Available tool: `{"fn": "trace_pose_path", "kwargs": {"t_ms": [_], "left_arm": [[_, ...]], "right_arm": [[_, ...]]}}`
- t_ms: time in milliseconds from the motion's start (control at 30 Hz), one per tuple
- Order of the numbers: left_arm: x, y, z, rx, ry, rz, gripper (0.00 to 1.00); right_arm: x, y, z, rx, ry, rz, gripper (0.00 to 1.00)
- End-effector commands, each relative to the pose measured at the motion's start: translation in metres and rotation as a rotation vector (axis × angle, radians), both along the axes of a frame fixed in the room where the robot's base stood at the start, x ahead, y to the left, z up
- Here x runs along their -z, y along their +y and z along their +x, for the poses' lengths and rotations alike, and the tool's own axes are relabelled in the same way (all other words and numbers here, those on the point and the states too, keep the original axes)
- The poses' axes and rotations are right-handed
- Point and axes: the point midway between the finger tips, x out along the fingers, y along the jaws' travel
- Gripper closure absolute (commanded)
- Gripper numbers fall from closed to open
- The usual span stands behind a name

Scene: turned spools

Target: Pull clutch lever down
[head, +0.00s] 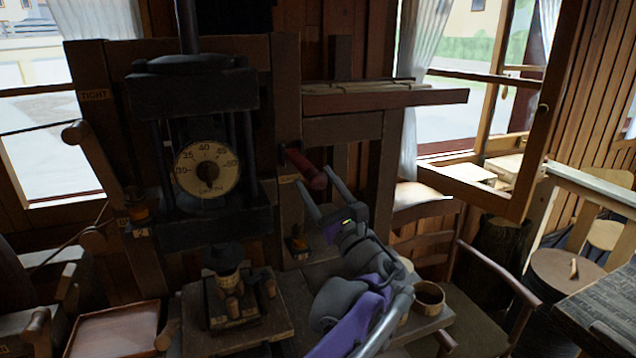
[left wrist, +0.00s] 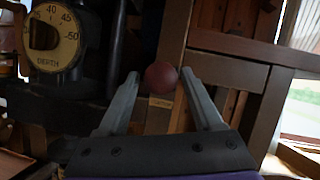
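A red-handled lever (head: 306,168) sticks out from a wooden post right of the dial in the head view. I take it to be the clutch lever; its small label is not legible. Its rounded red end (left wrist: 161,78) faces the camera in the left wrist view. My left gripper (head: 313,177) is open, its two grey fingers pointing up at the lever. In the left wrist view the red end appears between the fingertips (left wrist: 160,74), with a small gap on each side. I cannot tell how deep it sits between them. My right gripper is not in view.
A dark machine with a round depth dial (head: 207,168) stands left of the lever. A wooden lever (head: 90,155) near a "TIGHT" label is farther left. A wooden shelf (head: 385,99) juts out at upper right.

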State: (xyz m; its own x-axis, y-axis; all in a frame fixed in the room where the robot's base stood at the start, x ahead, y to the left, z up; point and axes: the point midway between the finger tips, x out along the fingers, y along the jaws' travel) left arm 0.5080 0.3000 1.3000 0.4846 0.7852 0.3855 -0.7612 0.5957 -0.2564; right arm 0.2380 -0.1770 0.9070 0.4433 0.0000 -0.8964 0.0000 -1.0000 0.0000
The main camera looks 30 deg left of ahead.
Motion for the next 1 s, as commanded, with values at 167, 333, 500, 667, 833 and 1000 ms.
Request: {"fn": "trace_pose_path", "kwargs": {"t_ms": [167, 333, 500, 667, 833, 1000], "left_arm": [[-0.001, 0.0, 0.0, 0.0, -0.001, 0.002, 0.27], [-0.001, -0.002, -0.001, 0.001, -0.001, 0.003, 0.27], [0.008, -0.018, -0.01, 0.003, -0.001, 0.003, 0.27], [0.021, -0.044, -0.026, 0.005, -0.001, 0.002, 0.27], [0.033, -0.069, -0.042, 0.004, -0.001, 0.001, 0.27], [0.04, -0.082, -0.051, 0.002, -0.001, 0.001, 0.27]], "right_arm": [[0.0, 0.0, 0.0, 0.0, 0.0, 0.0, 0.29], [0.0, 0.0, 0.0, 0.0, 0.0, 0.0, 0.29], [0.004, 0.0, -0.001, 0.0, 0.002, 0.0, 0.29], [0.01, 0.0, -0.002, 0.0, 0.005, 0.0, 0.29], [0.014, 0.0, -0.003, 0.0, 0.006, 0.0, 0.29], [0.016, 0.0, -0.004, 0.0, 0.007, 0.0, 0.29]]}}
